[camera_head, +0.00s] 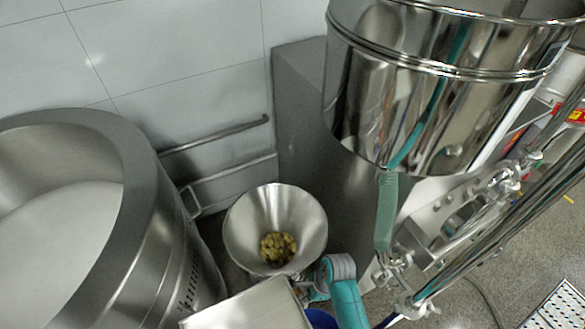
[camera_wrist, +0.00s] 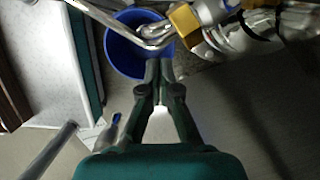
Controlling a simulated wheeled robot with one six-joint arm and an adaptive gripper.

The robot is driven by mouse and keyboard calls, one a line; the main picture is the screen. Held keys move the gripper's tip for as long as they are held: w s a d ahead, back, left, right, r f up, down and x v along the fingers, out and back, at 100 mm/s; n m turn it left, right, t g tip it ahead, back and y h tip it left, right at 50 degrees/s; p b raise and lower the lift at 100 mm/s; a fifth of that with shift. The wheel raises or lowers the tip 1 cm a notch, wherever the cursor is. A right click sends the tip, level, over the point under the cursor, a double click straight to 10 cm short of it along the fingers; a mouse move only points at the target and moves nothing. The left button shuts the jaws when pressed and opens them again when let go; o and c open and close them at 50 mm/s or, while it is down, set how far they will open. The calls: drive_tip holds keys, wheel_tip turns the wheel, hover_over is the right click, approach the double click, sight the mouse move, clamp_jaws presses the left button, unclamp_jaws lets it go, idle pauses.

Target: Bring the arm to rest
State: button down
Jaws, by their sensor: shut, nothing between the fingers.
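My gripper (camera_wrist: 158,72) shows in the wrist view with its two dark green fingers together and nothing between them. Its tips appear over the near rim of a blue bucket (camera_wrist: 118,50), just below a metal fitting with a yellow-brown block (camera_wrist: 184,24). I cannot tell whether they touch. In the head view, a teal part of my arm (camera_head: 346,300) stands at the bottom centre, right of the steel funnel (camera_head: 240,222). My gripper's fingers cannot be made out in that view.
The funnel holds yellow-brown pieces (camera_head: 279,247). A large steel vessel (camera_head: 140,190) with white contents stands left, a polished steel drum (camera_head: 430,110) upper right. Steel pipes and clamps (camera_head: 500,180) run along the right. A white panel (camera_wrist: 50,60) stands left in the wrist view. Floor shows lower right.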

drive_tip(key=s+d+r+n+t+h, duration=0.1)
drive_tip(key=s+d+n+t, duration=0.3)
drive_tip(key=s, duration=0.4)
drive_tip(key=s+d+r+n+t+h, duration=0.1)
drive_tip(key=s+d+r+n+t, duration=0.15)
drive_tip(key=s, duration=0.55)
drive_tip(key=s+d+r+n+t, duration=0.1)
drive_tip(key=s+r+n+t, duration=0.2)
drive_tip(key=r, duration=0.6)
drive_tip(key=s+d+r+n+t, duration=0.1)
drive_tip(key=s+r+n, duration=0.3)
drive_tip(key=r, duration=0.5)
drive_tip(key=s+d+r+n+t+h, duration=0.1)
drive_tip(key=s+r+n+t, duration=0.3)
drive_tip(key=r, duration=0.5)
drive_tip(key=shift+s+d+r+t, duration=0.15)
drive_tip(key=shift+s+d+t, duration=0.2)
drive_tip(key=shift+s+d, duration=0.25)
drive_tip(key=shift+a, duration=0.15)
